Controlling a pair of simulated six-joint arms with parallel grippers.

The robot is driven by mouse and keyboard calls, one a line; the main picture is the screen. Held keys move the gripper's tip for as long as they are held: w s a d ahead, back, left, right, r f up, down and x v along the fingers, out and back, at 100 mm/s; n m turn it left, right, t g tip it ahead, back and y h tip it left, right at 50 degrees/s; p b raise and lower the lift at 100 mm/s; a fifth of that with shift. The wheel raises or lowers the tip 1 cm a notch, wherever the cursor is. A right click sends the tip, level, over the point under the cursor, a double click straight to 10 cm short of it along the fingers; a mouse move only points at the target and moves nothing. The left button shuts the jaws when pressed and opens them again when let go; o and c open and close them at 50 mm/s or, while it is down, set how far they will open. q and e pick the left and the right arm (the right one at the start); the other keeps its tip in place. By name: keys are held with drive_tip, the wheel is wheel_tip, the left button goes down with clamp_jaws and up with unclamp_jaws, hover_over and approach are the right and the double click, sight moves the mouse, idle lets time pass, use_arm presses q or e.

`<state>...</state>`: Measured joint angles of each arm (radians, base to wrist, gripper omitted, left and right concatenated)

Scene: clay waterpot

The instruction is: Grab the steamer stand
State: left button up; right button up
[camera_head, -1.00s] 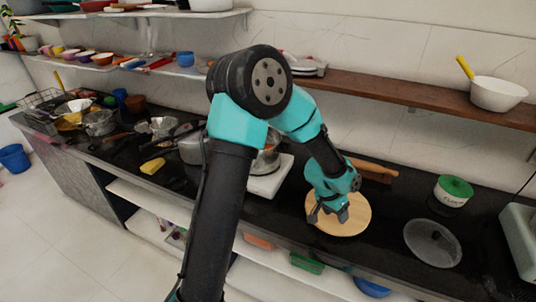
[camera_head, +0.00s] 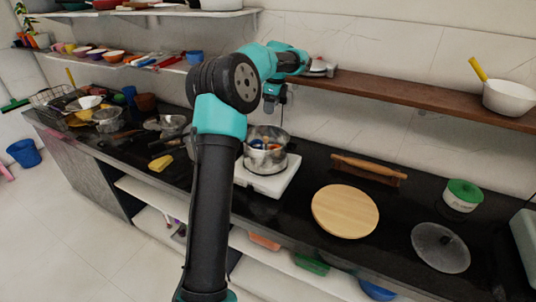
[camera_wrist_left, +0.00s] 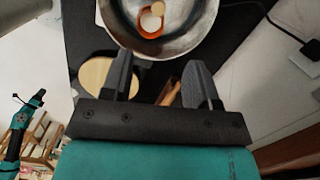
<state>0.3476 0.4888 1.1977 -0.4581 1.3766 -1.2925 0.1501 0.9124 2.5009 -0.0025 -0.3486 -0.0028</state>
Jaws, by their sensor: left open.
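My left gripper (camera_head: 271,104) hangs above a shiny metal pot (camera_head: 266,152). In the left wrist view my left gripper (camera_wrist_left: 160,76) is open, with nothing between its fingers. The pot's open mouth (camera_wrist_left: 204,30) lies ahead of the fingertips. Inside the pot are an orange-rimmed piece (camera_wrist_left: 148,32) and something blue (camera_head: 257,144). I cannot tell whether either is the steamer stand. The pot sits on a white square base (camera_head: 278,183) on the counter. A teal and black arm, probably mine, shows small at the left edge of the wrist view; its jaws are unclear.
A round wooden board (camera_head: 345,211), a rolling pin (camera_head: 368,169), a glass lid (camera_head: 440,250) and a green-lidded tin (camera_head: 462,195) are right of the pot. A wooden shelf (camera_head: 415,98) runs along the wall behind. Bowls and pans crowd the counter's left end.

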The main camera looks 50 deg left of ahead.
sight(267, 137)
use_arm(q)
drive_tip(key=shift+f, duration=0.1)
drive_tip(key=f, duration=0.8)
drive_tip(key=a+f, duration=0.1)
drive_tip(key=f, duration=0.3)
drive_tip(key=shift+s+a, duration=0.1)
drive_tip(key=shift+s, duration=0.25)
drive_tip(key=shift+s+a+f, duration=0.15)
drive_tip(key=shift+f, duration=1.15)
drive_tip(key=shift+s+a+f, duration=0.1)
drive_tip(key=shift+f, duration=1.2)
clamp_jaws()
